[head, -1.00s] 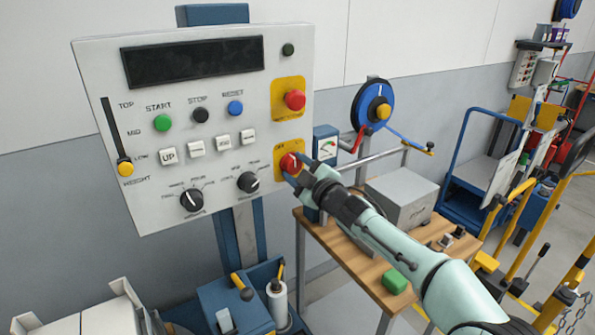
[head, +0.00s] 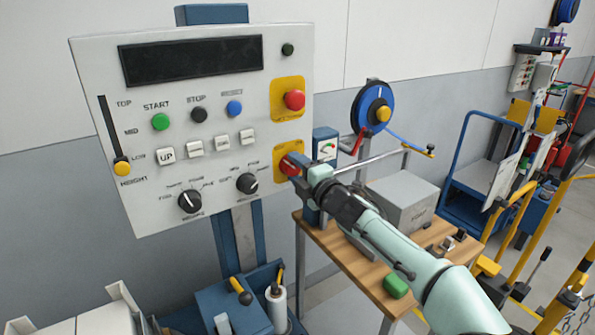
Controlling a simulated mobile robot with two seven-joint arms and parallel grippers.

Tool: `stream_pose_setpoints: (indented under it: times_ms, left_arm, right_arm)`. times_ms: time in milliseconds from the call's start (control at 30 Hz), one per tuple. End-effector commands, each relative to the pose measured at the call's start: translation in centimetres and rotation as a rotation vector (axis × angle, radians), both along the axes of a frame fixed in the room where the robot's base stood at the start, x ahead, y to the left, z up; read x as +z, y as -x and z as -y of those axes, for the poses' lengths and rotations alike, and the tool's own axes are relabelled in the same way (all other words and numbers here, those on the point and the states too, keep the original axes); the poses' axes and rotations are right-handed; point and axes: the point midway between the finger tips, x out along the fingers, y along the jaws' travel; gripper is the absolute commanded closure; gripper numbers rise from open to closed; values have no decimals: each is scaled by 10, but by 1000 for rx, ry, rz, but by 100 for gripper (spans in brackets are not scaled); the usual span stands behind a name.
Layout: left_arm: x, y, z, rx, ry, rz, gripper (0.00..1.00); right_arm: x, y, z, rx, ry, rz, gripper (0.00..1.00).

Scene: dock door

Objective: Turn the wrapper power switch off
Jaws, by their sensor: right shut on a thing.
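The wrapper's control panel (head: 215,205) is a light grey board on a blue post. The power switch (head: 290,163) is a red rotary knob on a yellow plate at the panel's lower right. My right gripper (head: 299,171) is at the switch, its fingers shut on the red knob and hiding part of it. The white mark on the knob looks tilted, and the lettering on the plate is too small to read. My left gripper is not in view.
A red mushroom button (head: 295,100) on a yellow plate sits above the switch. Two black dials (head: 247,183) are to its left. A wooden table (head: 335,247) with a grey box (head: 403,200) stands below my right arm.

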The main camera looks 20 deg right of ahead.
Motion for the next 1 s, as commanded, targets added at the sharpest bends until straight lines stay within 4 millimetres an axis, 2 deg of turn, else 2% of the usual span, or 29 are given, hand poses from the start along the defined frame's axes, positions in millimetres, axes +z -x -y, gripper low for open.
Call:
stream_pose_setpoints:
  times_ms: [533,567,600,633,1000]
  left_arm:
    - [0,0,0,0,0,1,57]
    - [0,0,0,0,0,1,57]
    - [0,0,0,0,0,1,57]
    - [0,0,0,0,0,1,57]
    - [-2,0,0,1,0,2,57]
  right_arm:
    - [0,0,0,-1,28,3,80]
    - [0,0,0,-1,28,3,43]
    - [0,0,0,-1,27,3,30]
    - [0,0,0,-1,27,3,24]
    - [0,5,1,-1,25,4,24]
